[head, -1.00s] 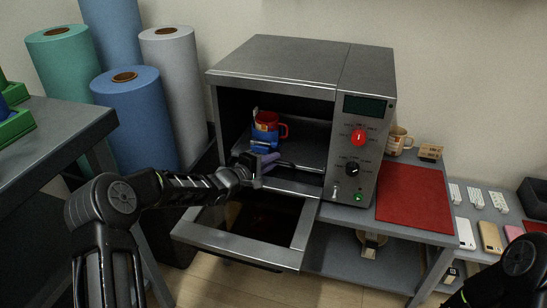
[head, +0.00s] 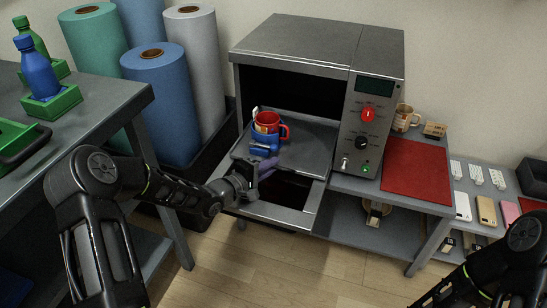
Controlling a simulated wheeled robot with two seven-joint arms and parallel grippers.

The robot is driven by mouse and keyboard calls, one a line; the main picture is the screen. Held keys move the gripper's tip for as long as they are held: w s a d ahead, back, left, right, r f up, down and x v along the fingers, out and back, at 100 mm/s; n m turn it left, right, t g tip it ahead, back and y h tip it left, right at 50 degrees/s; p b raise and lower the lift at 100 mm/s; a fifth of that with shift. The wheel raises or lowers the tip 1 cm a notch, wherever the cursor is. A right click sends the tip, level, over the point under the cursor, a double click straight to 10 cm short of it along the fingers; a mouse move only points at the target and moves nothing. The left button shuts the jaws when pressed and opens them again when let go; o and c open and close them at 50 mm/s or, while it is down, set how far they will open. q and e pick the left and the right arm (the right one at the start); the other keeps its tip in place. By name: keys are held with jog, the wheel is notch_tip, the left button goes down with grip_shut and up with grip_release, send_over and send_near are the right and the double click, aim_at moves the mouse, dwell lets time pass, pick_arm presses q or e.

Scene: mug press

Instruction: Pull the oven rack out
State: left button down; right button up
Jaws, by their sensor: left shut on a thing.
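The oven (head: 300,48) stands on a grey table, its door (head: 272,213) folded down in front. The oven rack (head: 312,146) is a flat grey tray that reaches out of the cavity over the door. A red mug (head: 267,122) in a blue holder (head: 264,146) stands on the rack's left part. My left gripper (head: 262,166) is shut on the rack's front edge, just in front of the blue holder; its fingertips are partly hidden. My right arm shows at the lower right, its gripper out of view.
A red mat (head: 416,170), a patterned mug (head: 406,118) and a small box (head: 434,130) are right of the oven. Large rolls (head: 160,100) stand at the left, near a table with bottles (head: 38,70). The floor in front is clear.

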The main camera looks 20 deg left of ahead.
pick_arm(q)
jog(key=shift+s+a, duration=0.1)
jog(key=shift+s, duration=0.95)
pick_arm(e)
jog(key=shift+s+a+r, duration=0.1)
jog(key=shift+s+r, duration=0.2)
jog(key=shift+s, duration=0.3)
pick_arm(q)
jog(key=c, duration=1.5)
grip_release()
